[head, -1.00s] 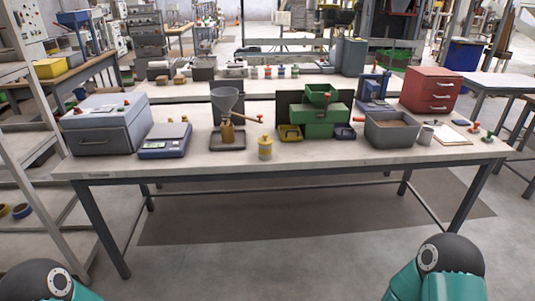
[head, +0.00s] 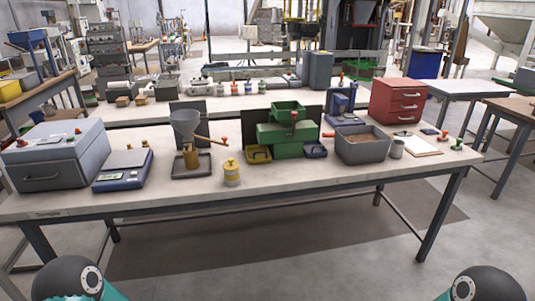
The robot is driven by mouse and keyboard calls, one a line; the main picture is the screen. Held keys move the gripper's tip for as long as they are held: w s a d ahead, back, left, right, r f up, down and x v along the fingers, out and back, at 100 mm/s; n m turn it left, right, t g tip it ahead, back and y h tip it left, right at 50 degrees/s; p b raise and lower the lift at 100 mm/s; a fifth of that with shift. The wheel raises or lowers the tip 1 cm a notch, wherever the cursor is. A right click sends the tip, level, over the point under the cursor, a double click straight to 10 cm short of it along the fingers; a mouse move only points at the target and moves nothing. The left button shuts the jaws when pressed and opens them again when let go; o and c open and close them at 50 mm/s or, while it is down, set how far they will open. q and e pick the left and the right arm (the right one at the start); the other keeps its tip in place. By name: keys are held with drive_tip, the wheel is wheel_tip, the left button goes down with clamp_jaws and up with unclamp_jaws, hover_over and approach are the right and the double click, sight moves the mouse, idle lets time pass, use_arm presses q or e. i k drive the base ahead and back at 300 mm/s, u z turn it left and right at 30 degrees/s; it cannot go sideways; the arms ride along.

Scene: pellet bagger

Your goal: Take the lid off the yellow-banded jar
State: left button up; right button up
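A small white jar with a yellow band (head: 232,177) stands upright near the front edge of the workbench, left of the middle. A yellow lid (head: 231,163) with a knob sits on top of it. Nothing touches the jar. Neither of my grippers is in view; only rounded parts of my own arms show at the bottom left and bottom right, well short of the bench.
Left of the jar are a funnel stand (head: 186,127) with a red-tipped handle, a blue scale (head: 124,168) and a grey box (head: 56,156). Behind right are a green machine (head: 287,138) and a grey bin (head: 363,148). The bench front (head: 300,187) is fairly clear.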

sight(231, 165)
drive_tip(key=z, duration=0.3)
drive_tip(key=i, duration=1.6)
drive_tip(key=u, duration=0.3)
